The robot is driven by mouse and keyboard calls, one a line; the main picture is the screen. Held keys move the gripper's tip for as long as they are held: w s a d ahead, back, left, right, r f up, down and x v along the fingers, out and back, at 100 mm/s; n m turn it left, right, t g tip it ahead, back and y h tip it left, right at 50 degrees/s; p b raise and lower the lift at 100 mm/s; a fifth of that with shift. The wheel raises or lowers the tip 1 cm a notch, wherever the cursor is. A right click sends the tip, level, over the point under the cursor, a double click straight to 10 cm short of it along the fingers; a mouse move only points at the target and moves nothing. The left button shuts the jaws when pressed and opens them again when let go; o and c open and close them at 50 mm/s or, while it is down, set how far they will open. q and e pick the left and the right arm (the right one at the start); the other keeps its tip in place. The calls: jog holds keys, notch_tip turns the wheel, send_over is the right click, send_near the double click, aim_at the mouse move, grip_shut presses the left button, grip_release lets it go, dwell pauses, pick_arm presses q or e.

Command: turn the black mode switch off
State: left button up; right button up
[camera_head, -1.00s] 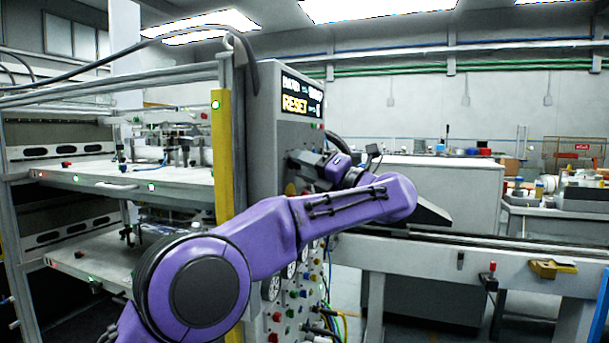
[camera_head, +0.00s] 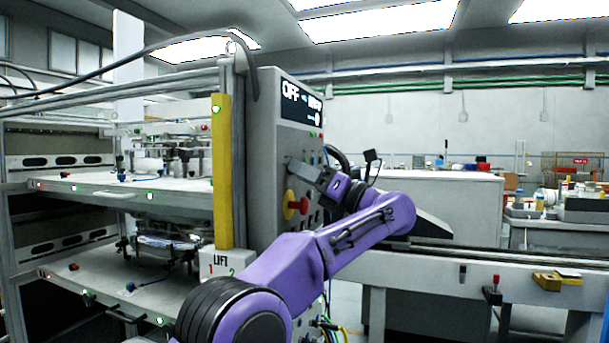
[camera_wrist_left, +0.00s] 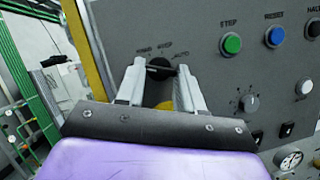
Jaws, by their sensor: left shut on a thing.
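The black mode switch (camera_wrist_left: 159,68) is on the grey control panel (camera_wrist_left: 205,60), between the two fingers of my left gripper (camera_wrist_left: 160,72). The gripper is shut on it. Small labels stand around the switch; the right one seems to read AUTO and the others are too blurred to read surely. In the head view my left gripper (camera_head: 303,172) reaches the panel face below the display (camera_head: 301,104), which shows OFF in white. There the gripper hides the switch. My right gripper is not in view.
A red knob on a yellow base (camera_head: 297,206) sits just below my gripper. Green (camera_wrist_left: 231,43) and blue (camera_wrist_left: 275,36) buttons and a selector dial (camera_wrist_left: 248,103) are to the right on the panel. A yellow post (camera_head: 222,170) and shelves stand left.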

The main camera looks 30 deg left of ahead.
pick_arm(q)
jog(key=shift+r, duration=0.1)
jog(key=o, duration=1)
jog(key=shift+o, duration=0.2)
jog(key=s+v, duration=0.1)
jog(key=v, duration=0.9)
jog(key=shift+w+d, duration=0.3)
jog(key=shift+w, duration=0.25)
